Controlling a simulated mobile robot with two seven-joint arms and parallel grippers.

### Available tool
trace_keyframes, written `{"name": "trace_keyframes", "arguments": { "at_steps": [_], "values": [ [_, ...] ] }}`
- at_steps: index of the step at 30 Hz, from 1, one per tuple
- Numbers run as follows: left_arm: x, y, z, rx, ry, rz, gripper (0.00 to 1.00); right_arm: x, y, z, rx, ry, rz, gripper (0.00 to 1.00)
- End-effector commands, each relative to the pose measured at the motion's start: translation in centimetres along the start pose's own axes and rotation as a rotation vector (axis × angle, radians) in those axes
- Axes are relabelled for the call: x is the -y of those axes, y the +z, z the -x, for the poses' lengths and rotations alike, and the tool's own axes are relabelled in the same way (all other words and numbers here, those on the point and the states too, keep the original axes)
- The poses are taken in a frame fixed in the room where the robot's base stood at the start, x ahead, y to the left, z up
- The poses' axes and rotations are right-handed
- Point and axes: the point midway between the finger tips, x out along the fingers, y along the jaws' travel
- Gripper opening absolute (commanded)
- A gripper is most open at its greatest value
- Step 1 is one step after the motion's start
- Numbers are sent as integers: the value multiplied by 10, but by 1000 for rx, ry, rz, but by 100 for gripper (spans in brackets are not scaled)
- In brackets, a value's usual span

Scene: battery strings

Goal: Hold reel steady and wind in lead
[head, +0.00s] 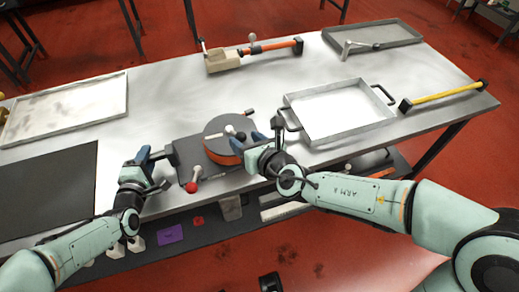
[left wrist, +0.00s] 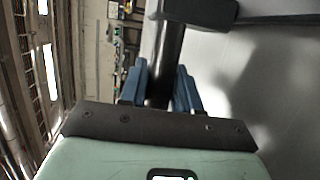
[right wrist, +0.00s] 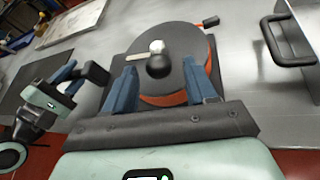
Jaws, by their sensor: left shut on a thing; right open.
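The reel (head: 217,126) has a round dark grey top and an orange side. It stands on a dark base plate (head: 205,178) near the table's front edge and also shows in the right wrist view (right wrist: 187,80). A black knob with a pale metal part (right wrist: 158,66) is on its top. My left gripper (head: 148,157) is shut on a dark bar (left wrist: 165,60) at the base's left side. My right gripper (head: 264,150) is open at the reel's front right, with the knob beyond its fingers in the right wrist view. I cannot make out a separate lead.
A red-knobbed lever (head: 192,186) stands at the base's front. A metal tray (head: 310,137) with black handles is close on the right. A yellow bar (head: 445,93), an orange-handled tool (head: 270,46) and a dark mat (head: 48,190) lie around.

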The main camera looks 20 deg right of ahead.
Motion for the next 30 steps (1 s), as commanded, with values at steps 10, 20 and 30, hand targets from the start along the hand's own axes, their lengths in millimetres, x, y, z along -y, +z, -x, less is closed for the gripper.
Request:
{"name": "trace_keyframes", "arguments": {
  "at_steps": [10,20,30],
  "values": [
    [11,-2,1,-3,-27,4,0,2,0,70,5,-4,-2,56],
    [11,-2,1,-3,-27,3,0,1,0,91,1,-2,1,56],
    [11,-2,1,-3,-27,3,0,2,5,87,11,-11,-9,14]
  ]
}}
